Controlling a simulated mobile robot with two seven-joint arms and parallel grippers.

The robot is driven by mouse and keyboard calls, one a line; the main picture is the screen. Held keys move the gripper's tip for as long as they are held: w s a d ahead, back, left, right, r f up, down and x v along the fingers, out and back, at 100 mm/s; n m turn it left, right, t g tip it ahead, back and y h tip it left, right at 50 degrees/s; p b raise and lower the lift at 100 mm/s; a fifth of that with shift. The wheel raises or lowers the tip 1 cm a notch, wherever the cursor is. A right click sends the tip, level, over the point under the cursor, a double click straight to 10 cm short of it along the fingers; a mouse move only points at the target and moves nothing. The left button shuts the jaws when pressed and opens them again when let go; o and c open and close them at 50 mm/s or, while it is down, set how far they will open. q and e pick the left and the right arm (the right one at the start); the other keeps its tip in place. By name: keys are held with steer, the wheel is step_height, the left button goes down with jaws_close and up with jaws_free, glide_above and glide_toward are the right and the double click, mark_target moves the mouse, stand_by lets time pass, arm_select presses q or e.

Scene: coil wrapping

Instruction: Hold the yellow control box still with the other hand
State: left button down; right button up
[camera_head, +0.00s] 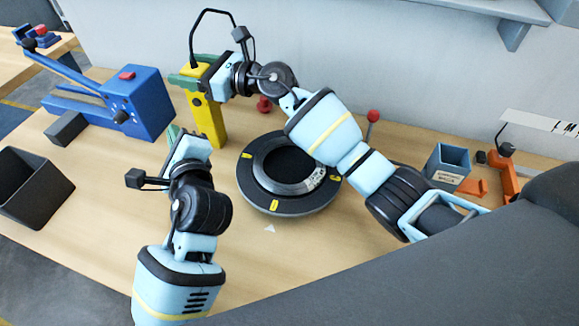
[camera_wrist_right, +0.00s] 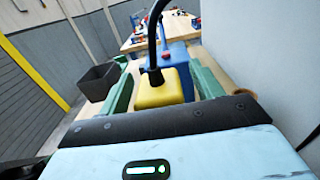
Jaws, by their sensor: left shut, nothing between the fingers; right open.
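The yellow control box (camera_head: 206,118) stands upright on the table at the back, left of the round coil platform. In the right wrist view the box (camera_wrist_right: 160,90) is between the two green fingers of my right gripper (camera_wrist_right: 160,87), which are apart on either side of it. In the head view my right gripper (camera_head: 188,80) reaches the box's top from the right; contact cannot be told. My left gripper (camera_head: 173,138) is shut and empty, in front and to the left of the box.
A dark coil (camera_head: 258,165) lies on a black round platform (camera_head: 288,206) in the middle. A blue machine (camera_head: 140,105) stands left, a dark bin (camera_head: 35,190) far left, a blue holder (camera_head: 447,165) right. A black cable (camera_wrist_right: 151,35) rises at the box.

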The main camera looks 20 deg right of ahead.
steer(key=v, duration=1.1)
stand_by(0.6)
